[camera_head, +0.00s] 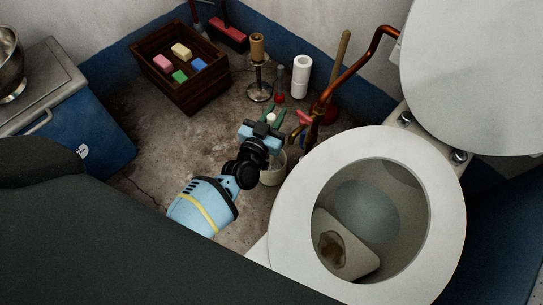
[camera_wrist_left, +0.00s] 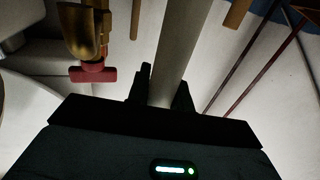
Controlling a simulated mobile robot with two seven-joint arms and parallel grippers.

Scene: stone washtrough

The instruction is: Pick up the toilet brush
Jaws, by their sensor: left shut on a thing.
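My left gripper (camera_head: 271,120) reaches down beside the toilet and is shut on the toilet brush. The brush's pale handle shows large between the two dark fingers in the left wrist view (camera_wrist_left: 176,45). In the head view a small white end of the handle (camera_head: 271,118) shows at the fingertips. A pale holder (camera_head: 273,172) stands on the floor just below the gripper, partly hidden by my wrist. The brush head is hidden, so I cannot tell whether it is inside the holder. My right gripper is not in view.
The toilet (camera_head: 288,240) stands close on the right, with a copper pipe (camera_head: 345,72) and red valve handle (camera_head: 305,117) beside the gripper. Floor to the left is clear.

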